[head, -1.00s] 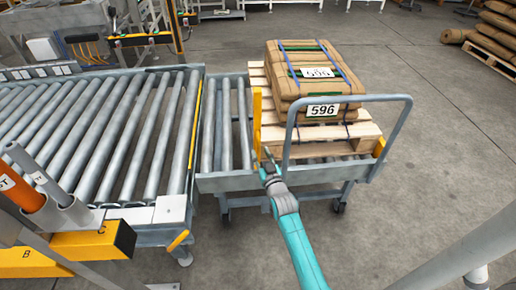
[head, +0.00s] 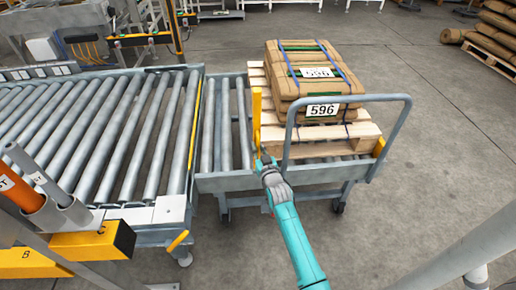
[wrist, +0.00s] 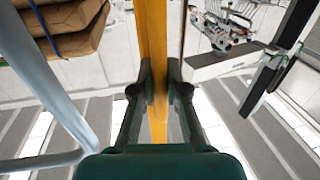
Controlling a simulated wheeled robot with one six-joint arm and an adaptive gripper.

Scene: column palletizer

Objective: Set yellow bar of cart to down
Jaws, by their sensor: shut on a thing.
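The cart (head: 215,183) is a grey roller cart with a tubular handle, standing beside the roller conveyor. Its yellow bar (head: 257,115) stands upright at the left side of the pallet load. My gripper (head: 264,161) is at the lower part of this bar, at the cart's near edge. In the wrist view the yellow bar (wrist: 152,40) runs down between the two fingers of my gripper (wrist: 160,88), which are shut on it. The bar's lower end is hidden by the gripper in the head view.
A wooden pallet (head: 350,142) with brown sacks (head: 300,70) labelled 596 sits on the cart. The cart's handle (head: 408,120) rises right of my arm. The roller conveyor (head: 110,130) fills the left. Open floor lies to the right.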

